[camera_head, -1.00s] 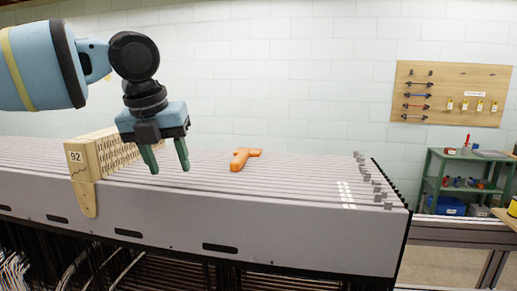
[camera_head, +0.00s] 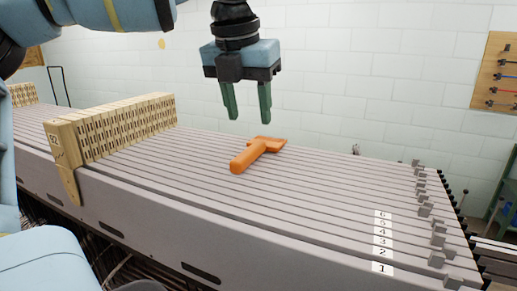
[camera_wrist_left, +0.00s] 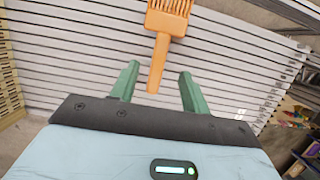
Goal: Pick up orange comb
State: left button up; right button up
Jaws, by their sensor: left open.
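The orange comb (camera_head: 255,153) lies on the grey slats of the loom beam, its handle toward the near left and its head toward the far right. My left gripper (camera_head: 247,118) is open and empty above the comb, fingers pointing down, apart from it. In the left wrist view the comb (camera_wrist_left: 160,50) shows its toothed head at the top and its handle reaching down toward the space between the two green fingers (camera_wrist_left: 156,88). My right gripper is not in view.
A row of wooden slotted blocks (camera_head: 118,128) stands on the slats to the left. Numbered labels (camera_head: 383,240) and small grey clips (camera_head: 437,235) sit at the right end. The slats around the comb are clear. A tool board (camera_head: 498,75) hangs on the wall.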

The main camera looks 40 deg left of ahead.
aim_at(255, 145)
pick_arm(q)
jog(key=shift+x, duration=3.55)
jog(key=shift+w, duration=0.15)
grip_shut()
